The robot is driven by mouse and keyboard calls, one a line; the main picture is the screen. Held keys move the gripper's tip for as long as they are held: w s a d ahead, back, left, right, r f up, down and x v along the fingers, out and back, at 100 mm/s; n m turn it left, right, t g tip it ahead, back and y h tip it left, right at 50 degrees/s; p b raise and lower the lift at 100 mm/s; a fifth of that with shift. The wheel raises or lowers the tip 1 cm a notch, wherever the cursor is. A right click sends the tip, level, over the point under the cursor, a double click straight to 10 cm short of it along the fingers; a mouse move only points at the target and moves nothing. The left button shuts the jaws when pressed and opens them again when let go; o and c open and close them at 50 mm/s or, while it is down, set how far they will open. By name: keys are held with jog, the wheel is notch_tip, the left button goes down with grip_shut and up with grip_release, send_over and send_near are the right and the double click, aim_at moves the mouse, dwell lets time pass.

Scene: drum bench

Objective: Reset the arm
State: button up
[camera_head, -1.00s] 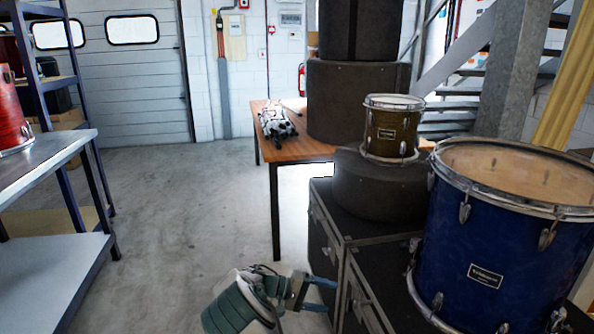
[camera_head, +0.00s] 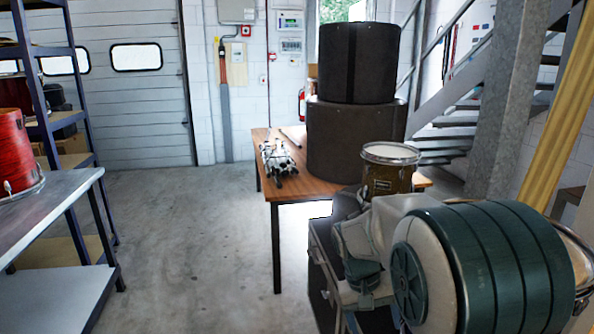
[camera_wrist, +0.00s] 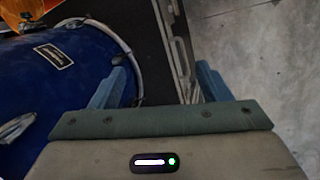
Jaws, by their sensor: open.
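My arm fills the lower right of the head view, in front of the black cases and the blue drum. My gripper shows in the wrist view (camera_wrist: 160,85), with its two blue fingers spread apart and nothing between them. Below the fingers are the edge of a black case (camera_wrist: 174,50) and the grey floor. The blue drum (camera_wrist: 50,85) lies to the left of the fingers in the wrist view. In the head view the fingertips are hidden behind my arm.
A small brown drum (camera_head: 388,175) stands just behind my arm. A grey bench (camera_head: 60,200) with a red drum (camera_head: 14,150) is at left. Floor between is clear.

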jog(key=s+a+r+t+y+p, duration=0.1)
jog(key=s+r+t+y+p, duration=0.2)
jog(key=s+r+p, duration=0.6)
jog(key=s+r+t, duration=0.1)
jog(key=s+r, duration=0.4)
jog(key=s, duration=0.2)
jog(key=shift+a+r, duration=0.15)
jog(key=shift+r, duration=0.15)
